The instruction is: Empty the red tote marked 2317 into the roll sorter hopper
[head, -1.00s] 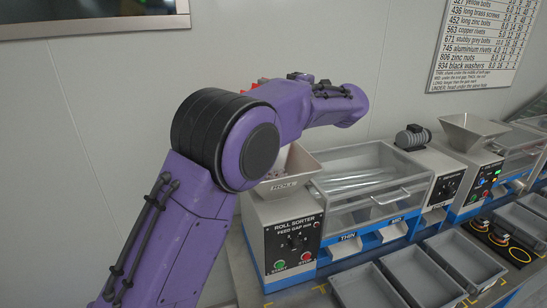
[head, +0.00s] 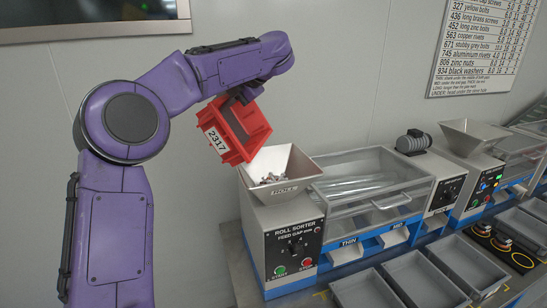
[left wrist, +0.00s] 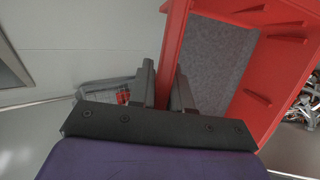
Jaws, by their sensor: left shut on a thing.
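The red tote (head: 238,128) with a white label 2317 hangs tilted above and to the left of the roll sorter hopper (head: 299,168). My left gripper (head: 243,93) is shut on the tote's wall; in the left wrist view the two dark fingers (left wrist: 163,88) pinch the red wall (left wrist: 178,40). The visible part of the tote's grey inside floor (left wrist: 215,50) is bare. Small metallic parts (head: 272,179) lie in the hopper, and such parts also show at the right of the left wrist view (left wrist: 300,105). My right gripper is not in view.
The roll sorter (head: 290,240) has start and stop buttons on its front. A clear-covered roller bed (head: 365,185) adjoins its right side. A second hopper (head: 470,135) stands farther right. Grey bins (head: 370,290) line the front. A wall chart (head: 480,50) hangs behind.

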